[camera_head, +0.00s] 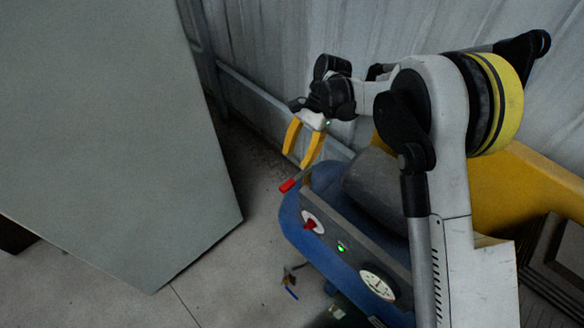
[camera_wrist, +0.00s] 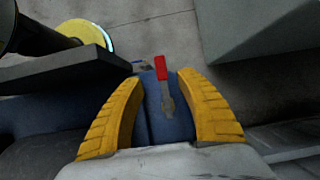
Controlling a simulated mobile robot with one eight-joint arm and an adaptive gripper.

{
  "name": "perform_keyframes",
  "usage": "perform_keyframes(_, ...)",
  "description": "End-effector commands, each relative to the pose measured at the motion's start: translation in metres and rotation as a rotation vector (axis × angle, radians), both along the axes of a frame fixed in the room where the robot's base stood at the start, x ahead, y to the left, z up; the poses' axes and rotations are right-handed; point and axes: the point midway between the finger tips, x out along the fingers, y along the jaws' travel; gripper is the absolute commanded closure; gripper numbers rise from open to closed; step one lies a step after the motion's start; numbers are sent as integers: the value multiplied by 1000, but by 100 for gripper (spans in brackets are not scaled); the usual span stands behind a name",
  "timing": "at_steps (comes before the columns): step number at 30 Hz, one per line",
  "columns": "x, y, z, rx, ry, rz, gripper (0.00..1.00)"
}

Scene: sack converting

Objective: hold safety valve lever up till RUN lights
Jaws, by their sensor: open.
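The valve lever has a red grip, seen in the head view (camera_head: 288,185) and the wrist view (camera_wrist: 160,68). It sticks out from the left end of a blue machine (camera_head: 291,219). In the wrist view its grey metal shank runs between my fingers. My gripper (camera_head: 297,159) has two yellow fingers; it is open and empty, just above the lever in the head view. No contact shows. A small green light (camera_head: 341,248) glows on the machine's grey panel (camera_head: 330,232); I cannot read any label by it.
The panel also carries a red knob (camera_head: 309,224) on a white dial and a round gauge (camera_head: 378,285). A large grey board (camera_head: 110,130) stands at left. A corrugated wall (camera_head: 290,50) is close behind my gripper. Bare floor (camera_head: 215,280) lies between board and machine.

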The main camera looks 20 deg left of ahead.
Motion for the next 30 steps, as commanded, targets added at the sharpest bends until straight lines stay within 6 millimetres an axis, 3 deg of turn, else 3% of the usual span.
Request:
perform_keyframes(3, 12, -5, 24, 0, 0, -3, 57)
perform_keyframes(9, 24, -10, 50, -1, 0, 0, 57)
perform_keyframes(30, 28, -17, 63, 6, -14, -2, 57)
